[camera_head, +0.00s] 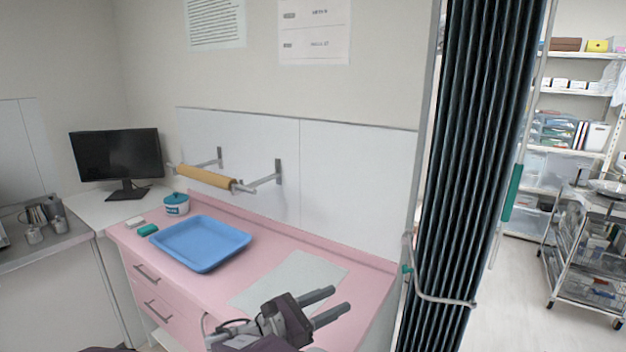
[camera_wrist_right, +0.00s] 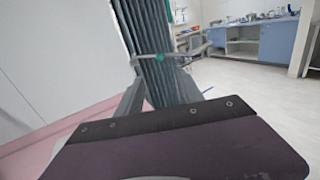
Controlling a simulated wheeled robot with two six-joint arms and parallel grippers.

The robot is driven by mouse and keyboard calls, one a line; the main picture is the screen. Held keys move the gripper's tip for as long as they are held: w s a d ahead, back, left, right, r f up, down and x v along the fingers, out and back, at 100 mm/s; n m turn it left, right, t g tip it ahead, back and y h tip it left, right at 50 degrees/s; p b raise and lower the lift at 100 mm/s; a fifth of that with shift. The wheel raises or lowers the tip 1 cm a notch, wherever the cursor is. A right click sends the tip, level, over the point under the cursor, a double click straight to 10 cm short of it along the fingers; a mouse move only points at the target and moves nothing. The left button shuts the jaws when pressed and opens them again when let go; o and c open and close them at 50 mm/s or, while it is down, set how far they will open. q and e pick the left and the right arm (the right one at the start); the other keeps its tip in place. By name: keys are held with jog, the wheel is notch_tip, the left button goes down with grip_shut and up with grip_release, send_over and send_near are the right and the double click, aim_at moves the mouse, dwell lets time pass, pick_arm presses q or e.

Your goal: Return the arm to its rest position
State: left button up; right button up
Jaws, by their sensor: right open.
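My right gripper (camera_head: 341,299) is at the bottom centre of the head view, above the front right part of the pink counter (camera_head: 222,282). Its two grey fingers are apart, with nothing between them, and point to the right. A white sheet (camera_head: 292,281) lies on the counter just behind it and is partly hidden by it. In the right wrist view the open fingers (camera_wrist_right: 163,92) point toward the dark pleated curtain (camera_wrist_right: 168,50). My left gripper does not show.
A blue tray (camera_head: 201,268) lies on the counter, left of the sheet. A lidded jar (camera_head: 176,208), a green item (camera_head: 148,230) and a small white item stand near it. A roll holder (camera_head: 207,178) is on the wall. The curtain (camera_head: 470,150) hangs at the counter's right end.

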jog(key=d+r+m+g+h, duration=0.1)
jog(key=d+r+m+g, duration=0.4)
jog(key=d, duration=0.8)
jog(key=s+d+f+m+g+y, duration=0.1)
jog(key=s+d+g+y, duration=0.1)
jog(key=s+d, duration=0.3)
jog(key=s+d+f+m+g+y, duration=0.1)
jog(key=s+d+f+g+y, duration=0.15)
jog(key=d, duration=0.55)
jog(key=s+f+m+g+y, duration=0.2)
jog(key=s+f+m+y, duration=0.4)
jog(key=s+f, duration=0.45)
jog(key=s+a+f+m+t+y, duration=0.3)
jog(key=a+f+m+y, duration=0.3)
jog(key=a+m, duration=0.5)
jog(key=shift+s+f, duration=0.45)
jog(key=shift+f, duration=0.1)
